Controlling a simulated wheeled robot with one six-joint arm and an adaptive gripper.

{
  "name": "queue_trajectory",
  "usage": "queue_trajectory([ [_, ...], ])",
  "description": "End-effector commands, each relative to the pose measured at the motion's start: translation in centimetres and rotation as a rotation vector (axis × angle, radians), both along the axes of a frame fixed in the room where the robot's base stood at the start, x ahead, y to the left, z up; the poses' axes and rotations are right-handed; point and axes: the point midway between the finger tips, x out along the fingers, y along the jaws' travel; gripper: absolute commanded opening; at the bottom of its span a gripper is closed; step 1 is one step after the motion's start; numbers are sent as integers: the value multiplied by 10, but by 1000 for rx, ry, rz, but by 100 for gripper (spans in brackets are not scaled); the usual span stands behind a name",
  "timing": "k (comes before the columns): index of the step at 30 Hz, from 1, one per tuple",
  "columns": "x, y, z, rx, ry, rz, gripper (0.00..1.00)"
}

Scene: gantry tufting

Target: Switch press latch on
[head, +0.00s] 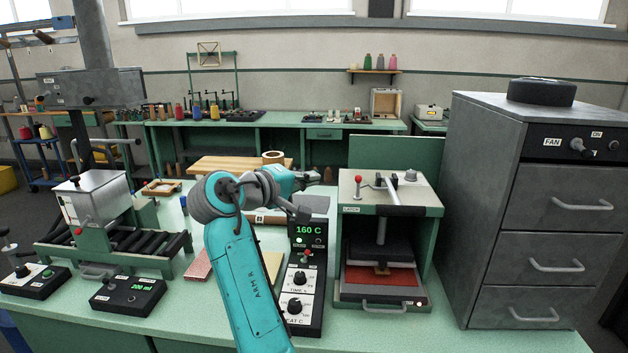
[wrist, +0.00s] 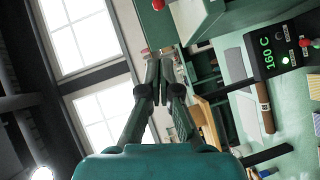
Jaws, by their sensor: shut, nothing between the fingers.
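The press (head: 425,240) stands right of centre in the head view, a green frame with a cream top. Its latch (head: 358,182) is a small lever with a red knob at the top's left front, above a label reading LATCH. The lever stands about upright. My gripper (head: 314,178) is left of the latch, at about its height in the picture, and apart from it. In the wrist view my gripper (wrist: 164,62) is shut and empty.
A control box (head: 306,255) reading 160 C stands left of the press, below my gripper. A grey drawer cabinet (head: 480,200) with a FAN panel stands close on the right. A roller stand (head: 120,235) is at left. The air around my gripper looks clear.

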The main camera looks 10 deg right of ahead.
Motion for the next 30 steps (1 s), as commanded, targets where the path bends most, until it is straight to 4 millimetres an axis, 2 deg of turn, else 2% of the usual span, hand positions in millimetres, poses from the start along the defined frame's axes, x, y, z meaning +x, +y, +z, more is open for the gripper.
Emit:
queue_trajectory([
  [12, 45, -63, -14, 0, 1, -2, 0],
  [18, 40, -87, -22, -1, 1, 0, 0],
  [21, 39, -94, -23, -1, -1, 0, 0],
  [30, 38, -97, -24, 0, 0, 1, 0],
])
